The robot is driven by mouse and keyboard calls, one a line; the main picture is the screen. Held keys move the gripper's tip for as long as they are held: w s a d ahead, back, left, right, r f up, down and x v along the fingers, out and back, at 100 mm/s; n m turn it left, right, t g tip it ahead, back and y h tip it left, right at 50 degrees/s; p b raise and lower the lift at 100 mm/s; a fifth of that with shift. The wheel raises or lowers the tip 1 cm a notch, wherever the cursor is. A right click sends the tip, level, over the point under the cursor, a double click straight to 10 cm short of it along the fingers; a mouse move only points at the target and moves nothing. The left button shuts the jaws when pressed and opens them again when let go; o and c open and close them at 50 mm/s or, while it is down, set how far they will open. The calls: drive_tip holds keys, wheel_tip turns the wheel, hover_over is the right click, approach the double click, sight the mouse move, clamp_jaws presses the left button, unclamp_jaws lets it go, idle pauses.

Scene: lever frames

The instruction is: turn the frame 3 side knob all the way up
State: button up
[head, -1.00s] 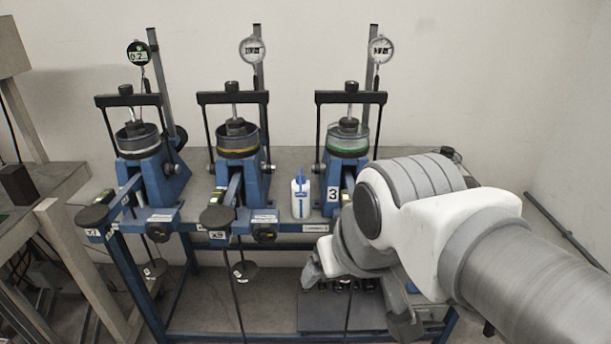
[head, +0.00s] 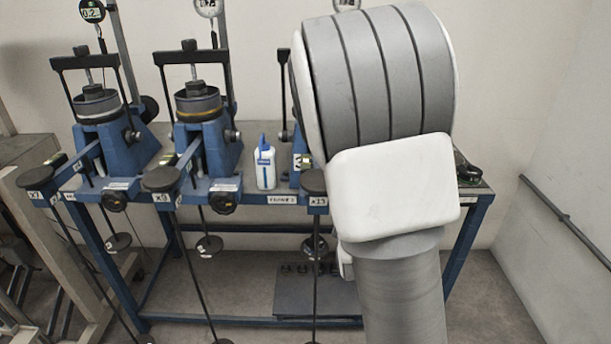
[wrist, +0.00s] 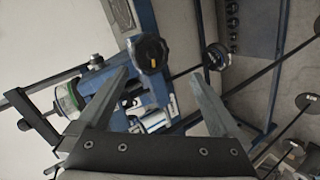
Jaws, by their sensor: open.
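Frame 3 is mostly hidden behind my arm in the head view; a strip of its blue body (head: 295,178) shows. In the wrist view its cell with the green ring (wrist: 69,97) is at the left. A black round knob with a small yellow mark (wrist: 150,53) faces the camera on the blue body, and I take it for the side knob. The mark is on the knob's lower part in the picture. My gripper (wrist: 160,70) is open and empty, its fingertips apart around the knob's lower edge in the picture. I cannot tell the distance to it.
Two more blue frames (head: 100,150) (head: 205,140) stand to the left on the bench. A white bottle (head: 265,166) stands beside frame 3. A dark round part (wrist: 216,57) and thin rods lie right of my fingers in the wrist view.

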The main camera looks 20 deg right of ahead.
drive_tip(key=w+d+f+n+t+b, duration=0.1)
drive_tip(key=w+n+t+b, duration=0.1)
drive_tip(key=w+n, duration=0.1)
drive_tip(key=w+d+f+n+t+b, duration=0.1)
drive_tip(key=w+d+n+b, duration=0.1)
drive_tip(key=n, duration=0.3)
drive_tip(key=w+d+f+n+t+b, duration=0.1)
drive_tip(key=w+n+t+b, duration=0.1)
drive_tip(key=w+n+b, duration=0.2)
drive_tip(key=shift+w+d+f+t, duration=0.15)
drive_tip(key=shift+w+f+t, duration=0.2)
drive_tip(key=shift+w, duration=0.2)
drive_tip(key=shift+c, duration=0.7)
drive_tip(key=shift+f, duration=0.1)
clamp_jaws()
